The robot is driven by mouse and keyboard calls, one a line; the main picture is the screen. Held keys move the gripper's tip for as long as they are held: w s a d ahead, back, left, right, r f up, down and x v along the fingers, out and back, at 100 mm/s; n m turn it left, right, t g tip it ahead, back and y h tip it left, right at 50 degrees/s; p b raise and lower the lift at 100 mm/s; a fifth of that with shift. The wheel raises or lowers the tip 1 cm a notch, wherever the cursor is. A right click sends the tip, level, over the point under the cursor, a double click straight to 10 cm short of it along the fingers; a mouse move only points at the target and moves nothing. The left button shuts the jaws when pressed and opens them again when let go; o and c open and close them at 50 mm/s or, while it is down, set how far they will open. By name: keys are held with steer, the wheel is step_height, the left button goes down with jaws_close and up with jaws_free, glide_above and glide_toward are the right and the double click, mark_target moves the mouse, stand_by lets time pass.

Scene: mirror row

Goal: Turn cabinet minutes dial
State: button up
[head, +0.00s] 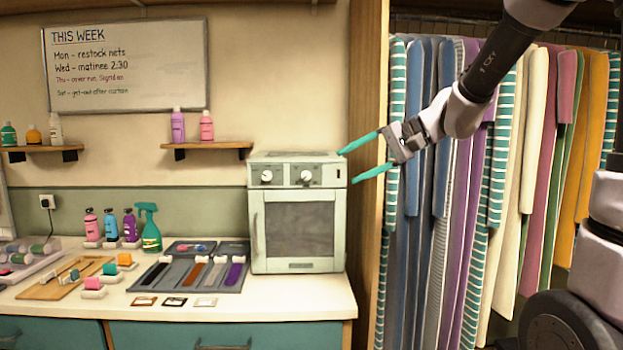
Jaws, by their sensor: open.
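A pale green cabinet (298,212) with a dark window in its door stands at the right end of the counter. Its top panel carries two round white-and-dark dials, a left dial (266,177) and a right dial (305,177). Which one is the minutes dial is too small to read. A small dark switch (339,173) is at the panel's right. My gripper (355,165) has two teal fingers, spread open and empty. They point left, just right of the cabinet's upper right corner in the picture, apart from both dials.
A wooden upright (365,200) stands right of the cabinet, before a rack of hanging garments (500,200). Left of the cabinet, the counter (260,303) holds a grey tray (190,288), a green spray bottle (150,228) and a wooden board (45,292). A shelf (205,146) hangs above.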

steer(key=w+a+f+m+t+y, duration=0.1)
steer(key=w+a+f+t, duration=0.1)
steer(key=w, duration=0.4)
steer(key=w+a+f+m+t+y, duration=0.1)
steer(key=w+a+y, duration=0.1)
steer(key=w, duration=0.5)
steer(key=m+t, duration=0.3)
steer(key=t, duration=0.2)
glide_toward(308, 176)
steer(key=shift+h, duration=0.4)
steer(key=x, duration=0.8)
steer(key=shift+a+r, duration=0.25)
jaws_close()
